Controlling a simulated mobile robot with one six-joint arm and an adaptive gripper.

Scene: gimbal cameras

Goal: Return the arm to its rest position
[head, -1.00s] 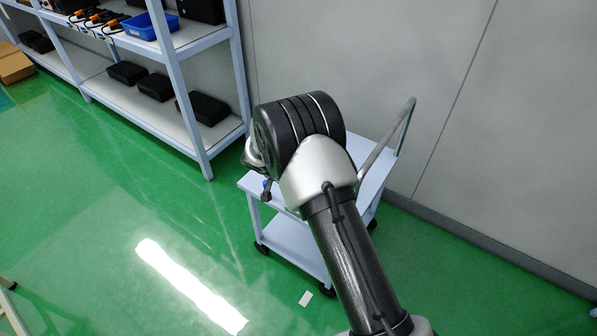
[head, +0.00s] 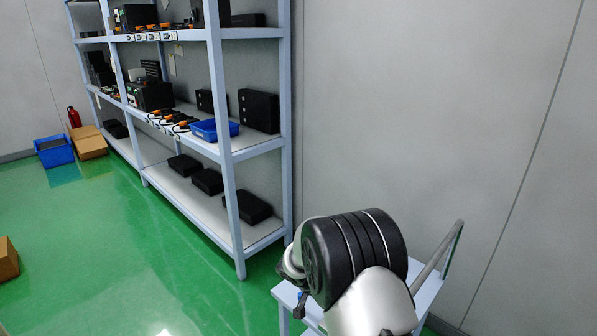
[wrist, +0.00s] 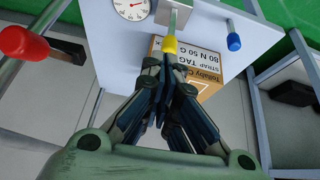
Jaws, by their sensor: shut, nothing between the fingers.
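My gripper (wrist: 164,78) shows in the wrist view with its dark fingers drawn together and nothing between them. In the head view my arm's black and silver joint is at the lower right, over the cart, and hides most of the gripper. A cardboard box (wrist: 203,84) with a printed label lies on the cart's pale top (wrist: 110,70), behind the fingers in the wrist view. I cannot tell how far the fingers are from it.
The wrist view also shows a round dial (wrist: 131,9), a yellow-tipped piece (wrist: 169,44), a blue handle (wrist: 233,41) and a red handle (wrist: 24,43). A shelf rack (head: 228,190) with a blue bin (head: 214,130) stands left of the cart (head: 428,294). Green floor (head: 120,235) lies open at left.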

